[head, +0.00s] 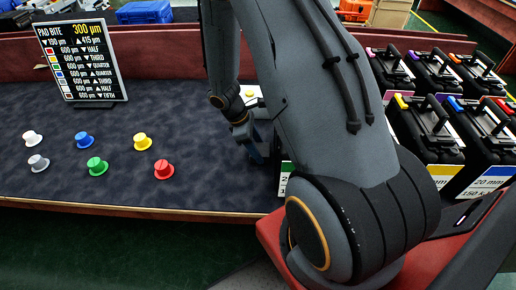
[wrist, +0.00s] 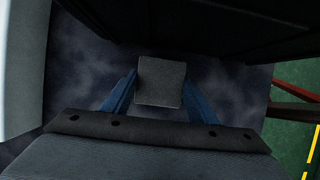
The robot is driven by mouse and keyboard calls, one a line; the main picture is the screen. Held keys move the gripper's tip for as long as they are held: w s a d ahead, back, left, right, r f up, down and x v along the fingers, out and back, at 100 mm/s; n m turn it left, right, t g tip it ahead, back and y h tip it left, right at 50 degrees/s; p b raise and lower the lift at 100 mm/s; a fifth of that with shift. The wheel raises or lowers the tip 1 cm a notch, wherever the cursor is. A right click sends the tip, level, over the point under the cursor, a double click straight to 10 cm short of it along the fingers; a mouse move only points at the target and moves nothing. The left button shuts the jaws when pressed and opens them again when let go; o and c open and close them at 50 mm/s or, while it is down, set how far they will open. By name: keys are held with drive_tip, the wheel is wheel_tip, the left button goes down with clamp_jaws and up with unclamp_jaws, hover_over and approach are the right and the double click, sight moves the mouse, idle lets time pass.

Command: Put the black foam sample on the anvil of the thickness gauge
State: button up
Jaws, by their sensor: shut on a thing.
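The foam sample (wrist: 161,82) is a dark grey square block in the wrist view, between the two blue fingers of my gripper (wrist: 160,88). The gripper is shut on it, above a dark mottled surface. In the head view my gripper (head: 254,148) is low over the dark table, mostly behind my own arm, and the sample cannot be made out there. I cannot clearly identify the thickness gauge or its anvil. A large dark body (wrist: 215,28) fills the top of the wrist view, and I cannot tell what it is.
Coloured pads shaped like knobs, among them a red one (head: 164,169) and a green one (head: 97,166), stand on the dark table (head: 60,195). A sign (head: 80,60) reads "PAD BITE 300 µm". Several black cases (head: 425,128) stand at the right. A pale object (head: 250,95) shows behind my arm.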

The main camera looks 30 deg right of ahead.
drive_tip(key=shift+f, duration=0.1)
drive_tip(key=o, duration=0.7)
drive_tip(key=shift+f, duration=0.1)
drive_tip(key=o, duration=0.3)
